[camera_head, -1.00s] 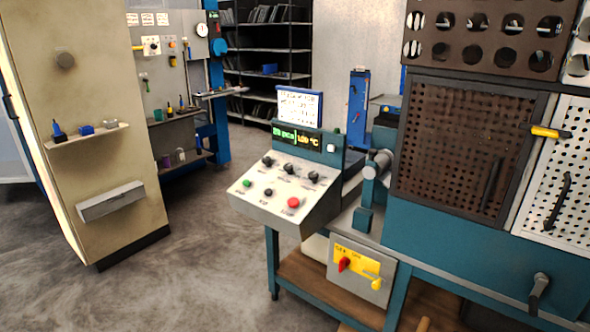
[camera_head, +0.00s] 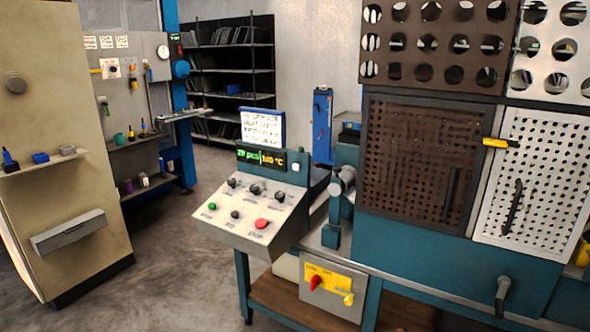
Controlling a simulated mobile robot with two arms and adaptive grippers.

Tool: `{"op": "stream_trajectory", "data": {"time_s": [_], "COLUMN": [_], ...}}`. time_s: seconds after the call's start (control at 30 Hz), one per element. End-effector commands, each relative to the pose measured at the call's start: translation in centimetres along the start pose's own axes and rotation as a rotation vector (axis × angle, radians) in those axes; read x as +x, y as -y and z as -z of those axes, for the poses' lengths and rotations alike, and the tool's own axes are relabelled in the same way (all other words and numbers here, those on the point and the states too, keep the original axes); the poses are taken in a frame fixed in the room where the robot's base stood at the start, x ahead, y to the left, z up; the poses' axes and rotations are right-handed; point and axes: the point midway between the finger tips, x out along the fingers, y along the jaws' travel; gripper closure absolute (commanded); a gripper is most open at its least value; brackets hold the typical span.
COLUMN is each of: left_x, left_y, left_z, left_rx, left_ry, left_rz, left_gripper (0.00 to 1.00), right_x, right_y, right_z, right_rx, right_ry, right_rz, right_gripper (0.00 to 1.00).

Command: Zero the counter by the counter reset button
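A sloped control panel (camera_head: 245,219) stands on the teal machine bench in the middle of the camera_head view. It carries several dark knobs, a green button (camera_head: 212,206), a dark button (camera_head: 235,214) and a red button (camera_head: 261,223). The labels are too small to read. Behind it a teal display box has a lit counter display (camera_head: 260,158), which seems to read 20 pcs and 180 °C. A small pale button (camera_head: 297,167) sits on the box to the right of the display. I cannot read which button is the counter reset. Neither gripper is in view.
A beige cabinet (camera_head: 60,120) with small shelves stands at the left. The machine's perforated guard doors (camera_head: 415,165) fill the right. A switch box (camera_head: 330,285) with a red knob hangs under the panel. Grey floor (camera_head: 175,285) lies clear between cabinet and bench.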

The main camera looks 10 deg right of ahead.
Motion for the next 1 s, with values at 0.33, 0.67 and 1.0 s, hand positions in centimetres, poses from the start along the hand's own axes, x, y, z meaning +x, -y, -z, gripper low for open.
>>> {"op": "stream_trajectory", "data": {"time_s": [0.33,0.67,1.0], "left_x": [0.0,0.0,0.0], "left_y": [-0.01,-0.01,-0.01], "left_z": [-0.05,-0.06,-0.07], "left_rx": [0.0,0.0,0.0], "left_ry": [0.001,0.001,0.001], "left_rz": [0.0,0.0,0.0], "left_gripper": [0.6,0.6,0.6], "right_x": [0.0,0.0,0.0], "right_y": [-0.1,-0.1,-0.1], "right_z": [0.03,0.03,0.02], "right_rx": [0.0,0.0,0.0], "right_ry": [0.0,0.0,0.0], "right_rz": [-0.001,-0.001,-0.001], "right_gripper": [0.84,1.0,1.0]}}
